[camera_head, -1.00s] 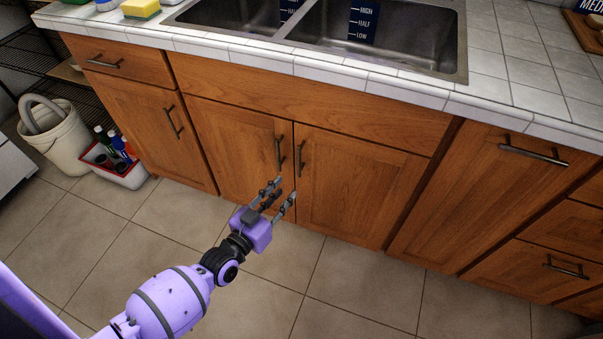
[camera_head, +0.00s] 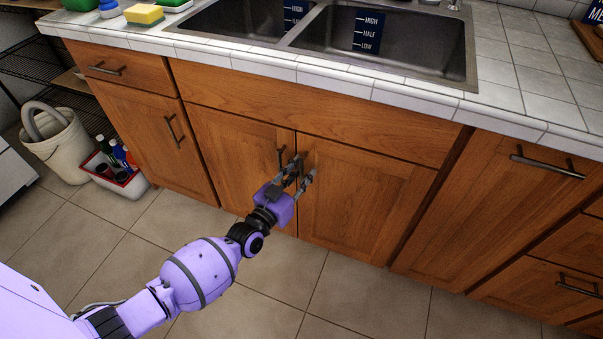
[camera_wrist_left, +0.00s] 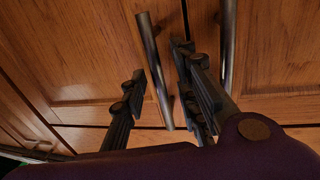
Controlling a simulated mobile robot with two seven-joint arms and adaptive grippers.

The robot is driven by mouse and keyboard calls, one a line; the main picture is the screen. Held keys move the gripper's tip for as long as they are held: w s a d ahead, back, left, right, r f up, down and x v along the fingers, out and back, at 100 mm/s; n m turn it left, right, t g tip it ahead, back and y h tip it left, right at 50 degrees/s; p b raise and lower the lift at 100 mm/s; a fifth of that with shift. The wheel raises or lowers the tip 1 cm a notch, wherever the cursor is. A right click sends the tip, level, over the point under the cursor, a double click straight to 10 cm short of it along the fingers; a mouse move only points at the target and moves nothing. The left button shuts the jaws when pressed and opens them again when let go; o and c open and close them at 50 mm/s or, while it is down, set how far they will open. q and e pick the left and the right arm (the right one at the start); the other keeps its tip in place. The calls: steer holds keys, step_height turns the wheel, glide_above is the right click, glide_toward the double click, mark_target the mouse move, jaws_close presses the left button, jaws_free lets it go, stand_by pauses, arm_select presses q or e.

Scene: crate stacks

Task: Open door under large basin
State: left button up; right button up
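The right wooden door (camera_head: 355,205) under the larger right basin (camera_head: 400,45) is closed. Its upright bar handle (camera_head: 304,158) is partly hidden by my left gripper (camera_head: 303,173). The left door (camera_head: 235,155) beside it is also closed, with its own bar handle (camera_head: 281,158). My left gripper is open in front of the doors. In the left wrist view, the nearer bar handle (camera_wrist_left: 154,70) lies between the spread fingers (camera_wrist_left: 160,95), with a visible gap to the left finger. Contact with the right-hand fingers cannot be told. The other handle (camera_wrist_left: 228,40) is outside them. My right gripper is not in view.
The tiled counter edge (camera_head: 340,82) overhangs above the doors. A bucket (camera_head: 62,145) and a tray of bottles (camera_head: 118,180) stand on the floor at left. A cabinet with a horizontal handle (camera_head: 547,167) is at right. The floor (camera_head: 370,295) before the doors is clear.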

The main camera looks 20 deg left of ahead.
arm_select(q)
jaws_close()
